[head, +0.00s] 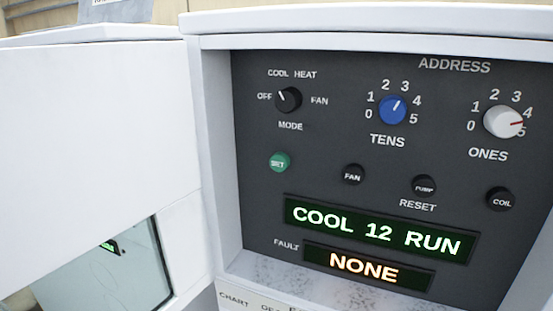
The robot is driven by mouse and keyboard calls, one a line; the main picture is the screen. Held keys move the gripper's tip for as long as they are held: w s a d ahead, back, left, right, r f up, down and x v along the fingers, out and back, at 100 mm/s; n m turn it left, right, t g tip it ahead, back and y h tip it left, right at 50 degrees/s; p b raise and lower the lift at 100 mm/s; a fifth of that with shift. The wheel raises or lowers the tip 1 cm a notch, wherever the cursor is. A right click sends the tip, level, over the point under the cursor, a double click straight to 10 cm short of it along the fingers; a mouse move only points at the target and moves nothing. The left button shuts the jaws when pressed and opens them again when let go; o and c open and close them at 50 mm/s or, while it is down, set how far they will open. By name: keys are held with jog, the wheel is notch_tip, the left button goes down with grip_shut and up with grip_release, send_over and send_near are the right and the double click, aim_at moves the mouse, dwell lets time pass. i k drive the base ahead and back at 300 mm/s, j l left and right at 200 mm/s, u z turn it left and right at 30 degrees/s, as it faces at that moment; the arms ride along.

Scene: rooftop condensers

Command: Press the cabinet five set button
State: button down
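The green button marked SET (280,162) is on the dark control panel (330,130) of a white cabinet (365,22), below the MODE knob. It stands clear, with nothing touching it. The green display (378,229) below it reads COOL 12 RUN. The fault display (367,267) reads NONE in orange. No cabinet number shows, so I cannot tell if this is cabinet five. My gripper is not in view.
The black MODE knob (288,99), blue TENS knob (393,110) and white ONES knob (504,121) stick out above. Black FAN (353,174), PUMP (424,186) and COIL (501,199) buttons sit to the right. A white panel (90,140) fills the left.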

aim_at(280, 161)
jog(key=i+j, duration=0.25)
jog(key=j, duration=0.15)
jog(key=i+j+z, duration=0.15)
jog(key=j, duration=0.25)
jog(key=i+j, duration=0.25)
jog(key=j, duration=0.15)
jog(key=i+z, duration=0.05)
